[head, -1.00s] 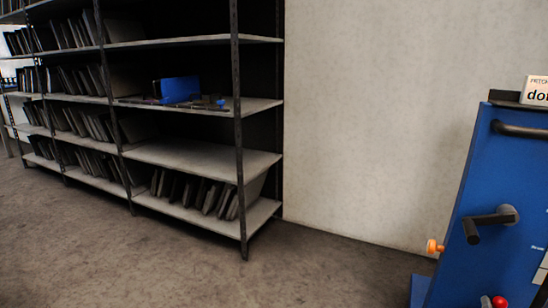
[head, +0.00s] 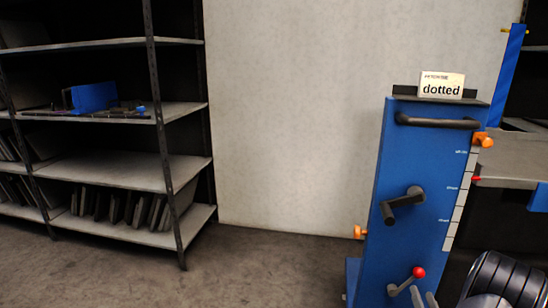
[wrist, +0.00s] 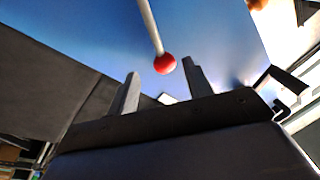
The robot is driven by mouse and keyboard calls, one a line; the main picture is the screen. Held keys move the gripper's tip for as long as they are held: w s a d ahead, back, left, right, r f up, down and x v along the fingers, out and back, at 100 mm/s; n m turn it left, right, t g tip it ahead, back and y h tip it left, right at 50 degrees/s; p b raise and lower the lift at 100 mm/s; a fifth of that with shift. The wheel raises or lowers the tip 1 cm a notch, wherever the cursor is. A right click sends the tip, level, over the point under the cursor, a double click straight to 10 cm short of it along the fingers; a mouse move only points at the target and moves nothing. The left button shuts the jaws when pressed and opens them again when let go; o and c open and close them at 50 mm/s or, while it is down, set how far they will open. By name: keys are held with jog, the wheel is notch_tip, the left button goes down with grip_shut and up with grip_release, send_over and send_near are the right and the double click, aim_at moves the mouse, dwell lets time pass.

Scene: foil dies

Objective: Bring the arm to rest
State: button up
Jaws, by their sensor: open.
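My gripper (wrist: 162,84) is open in the wrist view, its two grey fingers apart. A red ball knob (wrist: 165,64) on a pale lever shows just beyond and between the fingertips; I cannot tell whether they touch it. In the head view, the fingertips (head: 424,298) show at the bottom edge, just below the same red knob (head: 419,272). The knob's lever is on the front of a blue machine (head: 400,155).
The blue machine carries a black crank (head: 403,204), a black bar handle (head: 437,122), an orange knob (head: 360,232) and a "dotted" sign (head: 441,86). Shelving (head: 110,170) stands left, with a blue object (head: 93,97). The floor (head: 270,265) between is clear.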

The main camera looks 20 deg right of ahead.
aim_at(415, 277)
jog(key=b+x, duration=0.1)
jog(key=x, duration=0.4)
jog(key=shift+w, duration=0.3)
jog(key=shift+w+a+r+n, duration=0.1)
jog(key=shift+w+r+n, duration=0.1)
jog(key=shift+n, duration=0.1)
jog(key=shift+a+r+n, duration=0.1)
jog(key=shift+a+n, duration=0.2)
jog(key=shift+n, duration=0.3)
jog(key=shift+w+p, duration=0.1)
jog(key=shift+p, duration=0.2)
